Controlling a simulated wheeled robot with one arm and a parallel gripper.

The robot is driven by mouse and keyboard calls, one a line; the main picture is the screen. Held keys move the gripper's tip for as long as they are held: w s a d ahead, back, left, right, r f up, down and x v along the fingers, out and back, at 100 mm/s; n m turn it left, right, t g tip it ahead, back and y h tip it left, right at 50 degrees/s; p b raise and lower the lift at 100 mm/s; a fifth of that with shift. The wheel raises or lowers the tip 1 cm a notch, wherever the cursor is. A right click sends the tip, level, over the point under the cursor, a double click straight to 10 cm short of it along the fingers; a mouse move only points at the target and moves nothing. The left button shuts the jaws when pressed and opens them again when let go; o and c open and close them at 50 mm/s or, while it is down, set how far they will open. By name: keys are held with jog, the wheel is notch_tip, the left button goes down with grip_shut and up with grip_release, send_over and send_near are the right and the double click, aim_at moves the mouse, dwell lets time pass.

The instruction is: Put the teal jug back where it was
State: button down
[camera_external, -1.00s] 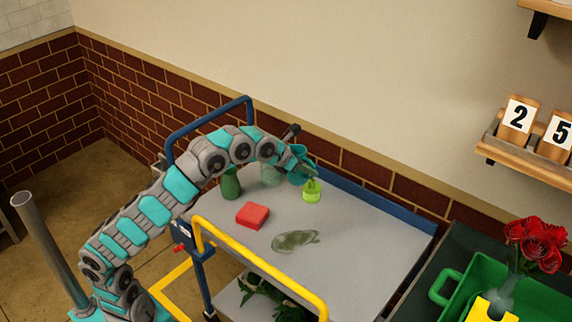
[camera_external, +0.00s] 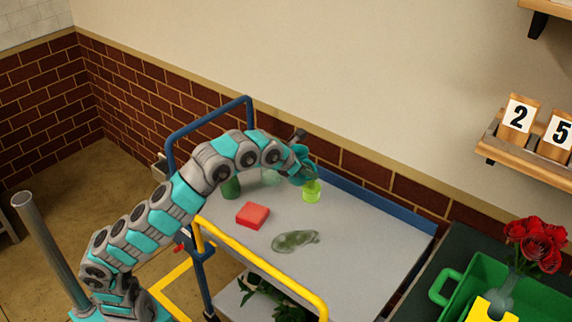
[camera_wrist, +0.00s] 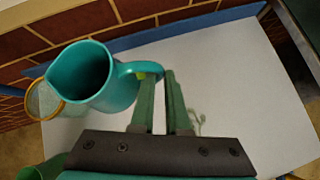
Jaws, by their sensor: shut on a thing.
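The teal jug (camera_wrist: 84,76) shows in the wrist view at upper left, its open mouth facing the camera. Its handle (camera_wrist: 128,88) reaches right, between the green fingers of my gripper (camera_wrist: 160,77), which is shut on it. In the external view my gripper (camera_external: 303,172) is over the far side of the cart. The jug there is mostly hidden by my gripper and blends with its teal parts. I cannot tell whether the jug's base touches the cart top.
On the cart top (camera_external: 345,235), a lime green cup (camera_external: 312,191) stands just in front of the jug. A clear glass (camera_external: 271,177) and a green vase (camera_external: 231,187) are to the left. A red block (camera_external: 253,215) and a greenish see-through patch (camera_external: 296,241) lie nearer. The right side is clear.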

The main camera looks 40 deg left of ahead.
jog(key=s+r+m+h+b, duration=0.25)
jog(key=s+b, duration=0.25)
jog(key=s, duration=0.6)
jog(key=s+f+m+g+h+b, duration=0.25)
jog(key=s+f+m+b, duration=0.35)
jog(key=s, duration=0.6)
jog(key=shift+n+y, duration=0.3)
jog(key=shift+n, duration=0.35)
jog(key=shift+w+d+f+b, duration=0.3)
jog(key=shift+w+d+f, duration=0.75)
jog(key=shift+w+d, duration=0.8)
jog(key=shift+w+d+f+b, duration=0.3)
jog(key=shift+w+d+f, duration=0.95)
jog(key=shift+w, duration=1)
jog(key=shift+w+d+f+b, duration=0.3)
jog(key=shift+w+d+f, duration=0.6)
jog(key=shift+w+d, duration=1)
jog(key=c, duration=0.9)
grip_release()
jog(key=shift+w+a+r, duration=0.1)
jog(key=shift+w+a, duration=0.05)
jog(key=shift+r, duration=0.1)
jog(key=p+v, duration=0.2)
jog(key=v, duration=1)
jog(key=shift+w, duration=0.1)
